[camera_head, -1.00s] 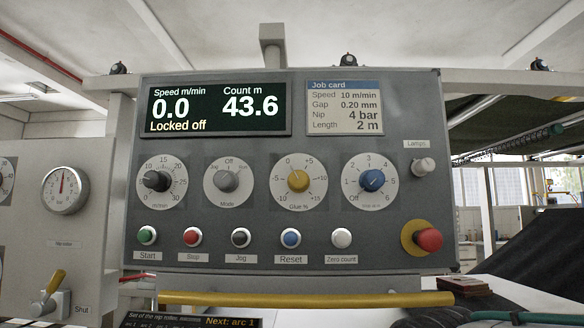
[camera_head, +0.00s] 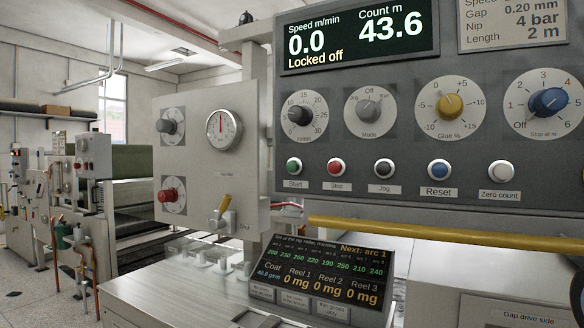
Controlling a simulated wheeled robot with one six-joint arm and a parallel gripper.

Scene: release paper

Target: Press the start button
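The green start button (camera_head: 294,166) is at the left end of the button row on the grey control panel (camera_head: 420,150), with a "Start" label under it. The red stop button (camera_head: 337,168) is just to its right. The panel's display (camera_head: 355,38) reads speed 0.0 m/min, count 43.6 m and "Locked off". My gripper is not in view.
A yellow bar (camera_head: 440,232) runs in front below the panel. A tilted screen (camera_head: 320,275) reading "Next: arc 1" stands on the ledge below. Open floor (camera_head: 30,280) lies far left.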

